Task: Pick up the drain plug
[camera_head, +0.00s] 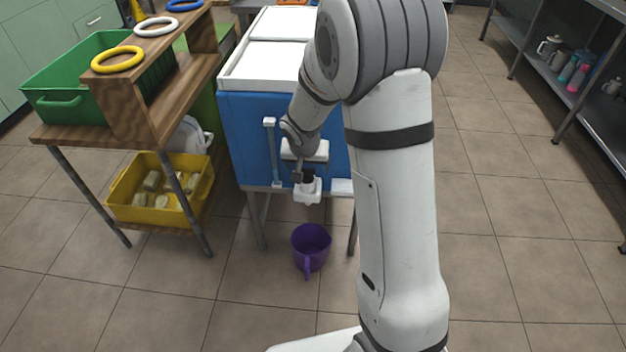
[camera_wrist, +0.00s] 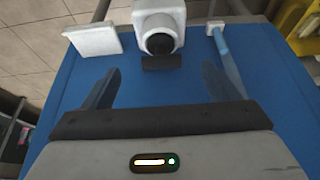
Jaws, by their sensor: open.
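The drain plug (camera_wrist: 160,44) looks like a black round piece in the mouth of a white spout block (camera_wrist: 158,17) on the blue press side (camera_wrist: 150,95). A short dark bar (camera_wrist: 162,62) sits right by it. In the wrist view, my gripper (camera_wrist: 162,82) is open, its two fingers apart on either side of the plug's line and short of it, with nothing between them. In the head view, my gripper (camera_head: 303,174) is close to the white spout (camera_head: 307,193) at the front of the blue press (camera_head: 240,140). My gripper partly hides the plug there.
A purple jug (camera_head: 311,248) stands on the floor below the spout. A wooden table (camera_head: 90,137) at left bears a green crate (camera_head: 60,112) and colored rings; a yellow crate (camera_head: 150,214) is beneath. A metal shelf (camera_head: 560,85) stands at right. Floor between is clear.

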